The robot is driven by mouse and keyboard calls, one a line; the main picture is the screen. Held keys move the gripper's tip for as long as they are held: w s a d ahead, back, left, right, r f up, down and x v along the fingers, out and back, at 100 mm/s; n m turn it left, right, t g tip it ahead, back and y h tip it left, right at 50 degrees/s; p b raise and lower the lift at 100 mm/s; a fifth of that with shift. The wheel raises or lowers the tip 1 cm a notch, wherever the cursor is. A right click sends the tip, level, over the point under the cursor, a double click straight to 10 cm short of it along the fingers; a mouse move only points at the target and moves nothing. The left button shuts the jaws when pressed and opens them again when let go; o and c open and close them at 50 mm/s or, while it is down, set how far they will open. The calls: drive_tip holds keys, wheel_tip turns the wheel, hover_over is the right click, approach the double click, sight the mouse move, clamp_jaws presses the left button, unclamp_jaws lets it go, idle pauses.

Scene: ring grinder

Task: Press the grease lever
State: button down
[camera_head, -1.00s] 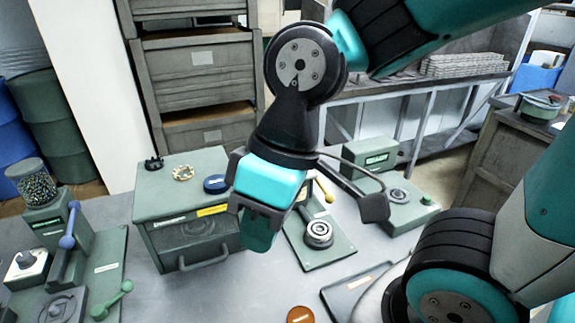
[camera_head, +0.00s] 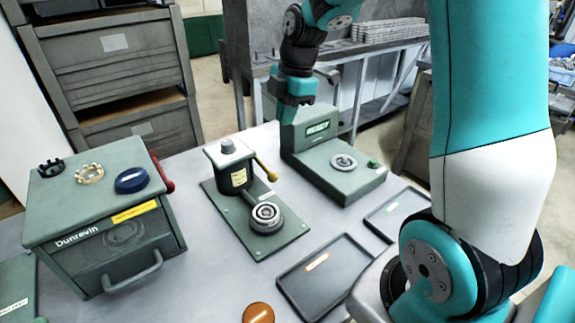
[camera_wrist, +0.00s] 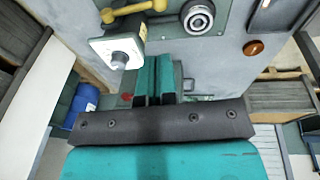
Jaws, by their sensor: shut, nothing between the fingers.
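The grease lever is a yellow lever (camera_head: 265,167) with a round knob, on the right side of a green station with a post (camera_head: 238,176). A metal ring bearing (camera_head: 266,215) sits on the station's plate, in front of the post. In the wrist view the yellow lever (camera_wrist: 135,9) is at the top, beside the post's pale top (camera_wrist: 118,48), with the bearing (camera_wrist: 198,17) to its right. My gripper (camera_head: 290,115) is shut and empty, beyond the lever and above the back of the table. Its fingers (camera_wrist: 157,62) look apart from the lever.
A green device with a display (camera_head: 345,170) stands right of the station, close to my gripper. A green Dunrevin box (camera_head: 90,225) with small rings on top stands left. Two dark trays (camera_head: 325,277) and an orange disc (camera_head: 258,313) lie in front.

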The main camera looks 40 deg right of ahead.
drive_tip(key=shift+d, duration=0.2)
drive_tip(key=shift+f, duration=0.15)
drive_tip(key=p, duration=0.3)
approach(262, 166)
drive_tip(key=s+f, duration=0.1)
drive_tip(key=f, duration=0.1)
drive_tip(key=s+f, duration=0.1)
drive_tip(key=f, duration=0.1)
drive_tip(key=s+f, duration=0.1)
drive_tip(key=f, duration=0.2)
drive_tip(key=shift+s+a, duration=0.25)
drive_tip(key=shift+s, duration=0.1)
